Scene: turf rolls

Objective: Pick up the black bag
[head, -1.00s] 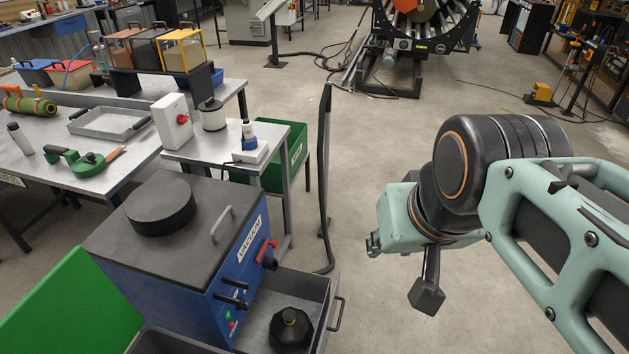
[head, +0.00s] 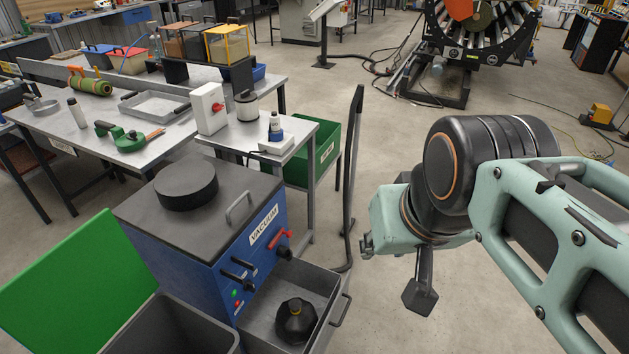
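The black bag (head: 295,322) is a small dark bundle with a yellowish tie at its top. It sits in the grey metal drawer or tray (head: 337,292) at the front of the blue vacuum box (head: 190,244). My gripper (head: 366,244) is at the end of the pale green arm, above the floor to the right of the drawer and higher than the bag. It is apart from the bag. Its fingers are small and mostly hidden by the wrist housing, so whether they are open or shut does not show.
The vacuum box has a black round lid (head: 186,183) and handles. A green panel (head: 75,285) and a dark bin (head: 180,328) stand at lower left. A metal table (head: 245,135), a green crate (head: 318,155) and a black upright post (head: 353,170) lie beyond.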

